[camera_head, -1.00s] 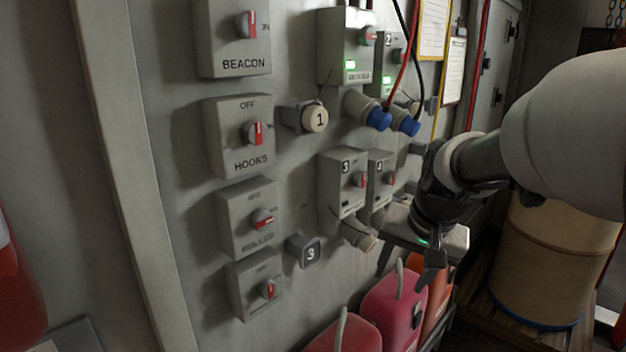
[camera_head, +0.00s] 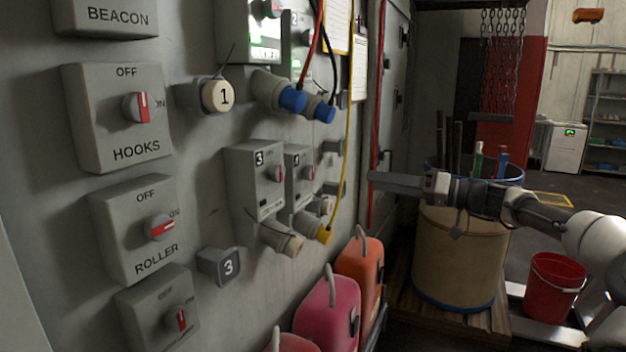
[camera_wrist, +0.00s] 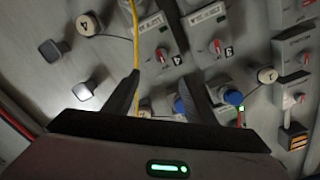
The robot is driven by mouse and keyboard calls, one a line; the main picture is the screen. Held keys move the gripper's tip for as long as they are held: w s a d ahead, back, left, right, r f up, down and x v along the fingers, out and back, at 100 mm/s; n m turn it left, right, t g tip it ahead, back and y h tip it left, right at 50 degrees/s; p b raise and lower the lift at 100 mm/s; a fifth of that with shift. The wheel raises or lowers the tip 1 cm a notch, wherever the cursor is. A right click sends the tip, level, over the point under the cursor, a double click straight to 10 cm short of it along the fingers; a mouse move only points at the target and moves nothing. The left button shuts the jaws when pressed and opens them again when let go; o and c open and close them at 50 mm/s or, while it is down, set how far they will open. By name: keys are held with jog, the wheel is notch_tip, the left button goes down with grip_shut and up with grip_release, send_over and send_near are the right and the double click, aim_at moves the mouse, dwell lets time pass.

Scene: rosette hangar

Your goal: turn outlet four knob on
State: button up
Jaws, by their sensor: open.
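The outlet four box (camera_head: 297,190) is grey, marked 4, on the wall right of the outlet three box (camera_head: 250,185). Its red-marked knob (camera_head: 309,172) is on the front; the red bar looks upright, but its exact setting is too small to tell. A yellow plug (camera_head: 322,232) sits in the socket below. My gripper (camera_head: 374,180) is right of the box, apart from it, fingers pointing left. In the wrist view, upside down, the outlet four knob (camera_wrist: 161,54) shows just beyond the open, empty fingers (camera_wrist: 160,78).
A yellow cable (camera_head: 349,100) hangs beside the outlets and crosses near one finger in the wrist view. Blue plugs (camera_head: 292,99) sit above. Red and orange cans (camera_head: 358,270) stand below; a drum (camera_head: 455,255) stands at the right.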

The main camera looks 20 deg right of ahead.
aim_at(313, 172)
jog(key=p+x, duration=0.1)
jog(key=x, duration=1.6)
jog(key=shift+f, duration=0.15)
jog(key=c, duration=1)
jog(key=shift+c, duration=0.2)
